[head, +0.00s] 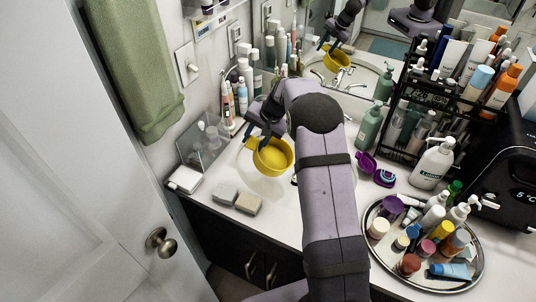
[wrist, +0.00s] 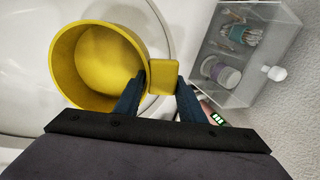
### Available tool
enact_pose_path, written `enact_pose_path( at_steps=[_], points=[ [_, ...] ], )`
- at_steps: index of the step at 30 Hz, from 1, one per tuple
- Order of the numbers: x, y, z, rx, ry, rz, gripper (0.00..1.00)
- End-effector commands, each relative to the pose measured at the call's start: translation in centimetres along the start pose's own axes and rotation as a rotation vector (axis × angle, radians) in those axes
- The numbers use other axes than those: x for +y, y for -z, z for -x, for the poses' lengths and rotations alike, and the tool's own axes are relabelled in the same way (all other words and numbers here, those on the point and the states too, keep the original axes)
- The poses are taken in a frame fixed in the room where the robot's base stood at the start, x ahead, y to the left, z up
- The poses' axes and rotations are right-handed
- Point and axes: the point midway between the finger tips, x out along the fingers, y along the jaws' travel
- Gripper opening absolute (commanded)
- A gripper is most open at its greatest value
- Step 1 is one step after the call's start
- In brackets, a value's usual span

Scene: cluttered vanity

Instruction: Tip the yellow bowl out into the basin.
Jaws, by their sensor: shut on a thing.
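In the wrist view the bowl (wrist: 62,62) has a short square handle, and my gripper (wrist: 161,82) is shut on that handle. The bowl looks roughly upright; I make out only plain yellow inside and cannot tell its contents. The white basin (wrist: 30,125) lies below and to the left of the bowl in the wrist view, its curved rim passing under the bowl. In the head view my arm covers much of the basin.
A clear box (wrist: 238,50) with small items is close right of my gripper. Bottles (head: 247,75) stand behind. A crowded round tray (head: 478,262) and a black rack (head: 397,133) are at the right. The mirror reflects the bowl.

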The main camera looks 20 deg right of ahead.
Motion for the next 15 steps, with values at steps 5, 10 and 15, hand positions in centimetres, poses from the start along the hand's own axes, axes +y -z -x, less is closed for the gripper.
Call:
enact_pose_path(
  at_steps=[5,10,15],
  points=[
    [0.0,0.0,0.0,0.0,0.0,0.0,0.05],
    [-0.2,-0.1,-0.2,-0.008,-0.036,0.002,0.05],
    [0.1,-0.1,-1.4,-0.02,-0.124,0.004,0.05]
  ],
)
